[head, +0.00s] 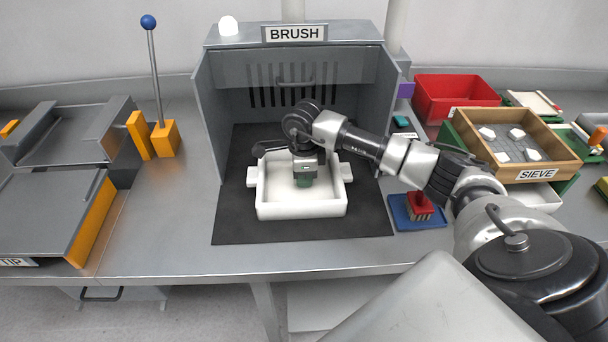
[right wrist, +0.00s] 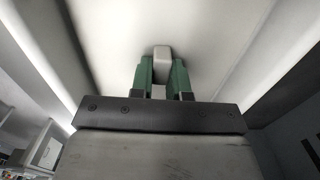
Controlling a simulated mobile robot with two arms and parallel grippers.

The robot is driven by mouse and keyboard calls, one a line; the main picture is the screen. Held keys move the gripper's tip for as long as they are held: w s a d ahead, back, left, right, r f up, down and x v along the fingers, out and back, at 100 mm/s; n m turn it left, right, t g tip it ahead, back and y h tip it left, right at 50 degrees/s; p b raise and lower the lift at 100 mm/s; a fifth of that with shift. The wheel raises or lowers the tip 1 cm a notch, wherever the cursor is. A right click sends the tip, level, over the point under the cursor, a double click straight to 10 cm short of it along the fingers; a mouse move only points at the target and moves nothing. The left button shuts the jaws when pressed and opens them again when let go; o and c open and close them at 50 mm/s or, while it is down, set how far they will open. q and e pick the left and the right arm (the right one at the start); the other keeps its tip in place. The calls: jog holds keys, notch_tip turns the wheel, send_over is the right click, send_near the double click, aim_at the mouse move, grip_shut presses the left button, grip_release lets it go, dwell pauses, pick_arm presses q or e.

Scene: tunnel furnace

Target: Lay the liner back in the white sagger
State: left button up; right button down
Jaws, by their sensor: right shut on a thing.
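The white sagger (head: 301,211) stands upright on the dark mat in the booth marked BRUSH, with a lug on each side. My right gripper (head: 304,182) points down inside the sagger's walls. In the right wrist view its green fingers (right wrist: 162,76) are shut on a small pale knob (right wrist: 162,54). The knob stands on a pale flat surface, the liner (right wrist: 215,45), which fills most of that view. The liner looks about level inside the sagger. I cannot tell whether it touches the sagger's floor. My left gripper is not in view.
The booth (head: 222,120) has walls left, right and behind. A red brush (head: 420,203) sits on a blue tray (head: 402,220) to the right. A wooden sieve box (head: 548,140) and a red bin (head: 452,97) stand farther right. An orange-based lever (head: 165,138) stands left.

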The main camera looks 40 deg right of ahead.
jog(key=c, duration=1)
grip_release()
notch_tip(320, 180, up, 11)
jog(key=shift+f+b, duration=0.15)
jog(key=shift+b, duration=0.5)
